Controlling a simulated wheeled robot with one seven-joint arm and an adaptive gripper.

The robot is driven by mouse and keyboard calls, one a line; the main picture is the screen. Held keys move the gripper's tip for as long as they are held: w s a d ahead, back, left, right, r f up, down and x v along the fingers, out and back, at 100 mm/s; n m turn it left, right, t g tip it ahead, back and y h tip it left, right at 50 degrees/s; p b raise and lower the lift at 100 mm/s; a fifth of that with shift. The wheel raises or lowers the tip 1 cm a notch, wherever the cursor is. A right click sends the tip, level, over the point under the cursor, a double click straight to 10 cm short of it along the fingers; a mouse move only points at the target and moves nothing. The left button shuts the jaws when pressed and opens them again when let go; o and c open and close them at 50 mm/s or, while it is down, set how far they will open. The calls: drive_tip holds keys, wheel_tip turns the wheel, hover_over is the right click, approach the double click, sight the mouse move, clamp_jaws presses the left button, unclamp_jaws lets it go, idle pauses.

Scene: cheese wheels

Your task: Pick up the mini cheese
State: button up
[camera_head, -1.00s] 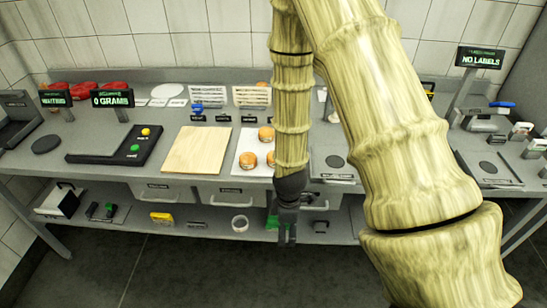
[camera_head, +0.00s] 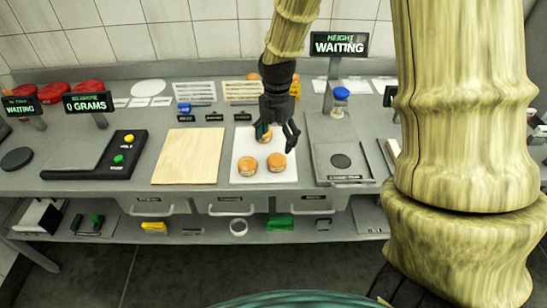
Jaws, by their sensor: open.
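Several small orange-brown round cheeses lie on a white board on the counter. One mini cheese (camera_head: 247,165) is at the front left of the board (camera_head: 251,149), and another mini cheese (camera_head: 277,163) is at the front right. A third cheese (camera_head: 264,138) is at the back, partly hidden behind my gripper. My gripper (camera_head: 278,142) points down over the back of the board, its dark fingers apart and empty. I cannot tell how high it is above the cheeses.
A wooden board (camera_head: 187,156) lies left of the white board, with a scale (camera_head: 75,151) beyond it. A height gauge (camera_head: 338,150) stands to the right under a "WAITING" sign (camera_head: 339,44). Red cheese wheels (camera_head: 54,91) sit at the back left. The lower shelf (camera_head: 190,238) holds small items.

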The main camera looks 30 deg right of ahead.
sight(277, 158)
drive_tip(key=shift+s+f, duration=0.2)
drive_tip(key=shift+f, duration=0.25)
drive_tip(key=f, duration=0.1)
drive_tip(key=w+f, duration=0.1)
drive_tip(key=f, duration=0.1)
drive_tip(key=shift+a+p, duration=0.15)
drive_tip(key=shift+p, duration=0.2)
drive_tip(key=shift+f, duration=0.25)
drive_tip(key=shift+s+f, duration=0.15)
drive_tip(key=shift+s, duration=0.15)
drive_tip(key=shift+d+f+p, duration=0.25)
drive_tip(key=shift+f+p, duration=0.25)
drive_tip(key=shift+f, duration=0.25)
drive_tip(key=shift+d+f+p, duration=0.2)
drive_tip(key=shift+f+p, duration=0.3)
drive_tip(key=shift+f, duration=0.25)
drive_tip(key=shift+w+f, duration=0.1)
drive_tip(key=shift+f, duration=1.05)
drive_tip(key=c, duration=1.1)
